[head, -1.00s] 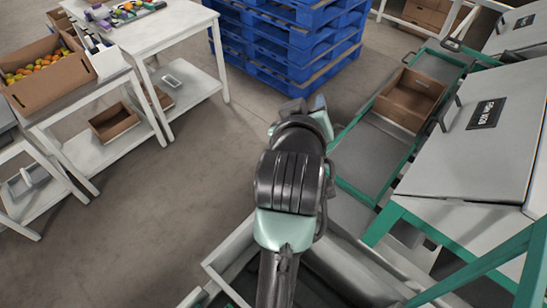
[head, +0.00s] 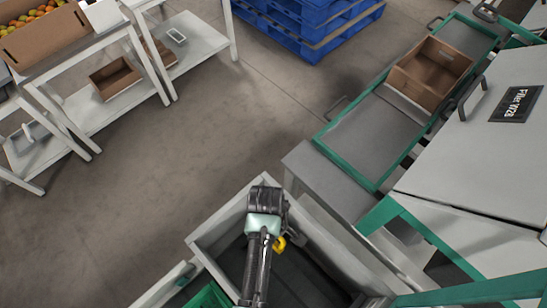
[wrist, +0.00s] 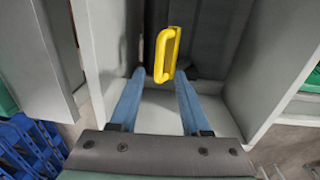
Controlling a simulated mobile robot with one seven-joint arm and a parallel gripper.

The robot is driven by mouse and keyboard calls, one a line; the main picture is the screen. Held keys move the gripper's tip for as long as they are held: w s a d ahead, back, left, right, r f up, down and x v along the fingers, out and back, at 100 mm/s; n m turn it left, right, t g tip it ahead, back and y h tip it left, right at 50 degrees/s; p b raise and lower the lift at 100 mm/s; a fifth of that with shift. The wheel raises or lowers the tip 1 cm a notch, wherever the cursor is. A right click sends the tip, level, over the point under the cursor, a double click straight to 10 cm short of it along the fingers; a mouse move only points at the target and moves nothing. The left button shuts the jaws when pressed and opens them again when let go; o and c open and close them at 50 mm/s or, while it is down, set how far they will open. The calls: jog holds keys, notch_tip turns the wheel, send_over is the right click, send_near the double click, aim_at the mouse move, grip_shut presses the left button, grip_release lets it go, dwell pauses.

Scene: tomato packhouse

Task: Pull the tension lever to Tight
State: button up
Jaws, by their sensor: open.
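The lever's yellow handle (wrist: 167,52) is an upright, rounded grip inside a grey-walled recess in the wrist view. In the head view only a small yellow part (head: 279,243) shows beside my wrist. My gripper (wrist: 159,75) has its two blue fingers apart. From the wrist camera, the handle appears at the gap between the fingertips, a little beyond them; I cannot tell whether it touches either finger. My arm hides the fingers in the head view. No Tight mark is readable, and the lever's base is unclear.
The grey trough walls (head: 232,212) stand close around my gripper. A filler machine (head: 470,155) with a green frame is on the right, with a cardboard box (head: 432,72) on its conveyor. White tables (head: 60,70) stand at left. Blue pallets (head: 310,25) are at the back. Open floor lies between.

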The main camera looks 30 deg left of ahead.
jog(key=shift+w+f+b, duration=0.2)
jog(key=shift+f+b, duration=0.1)
jog(key=shift+f, duration=2.05)
grip_shut()
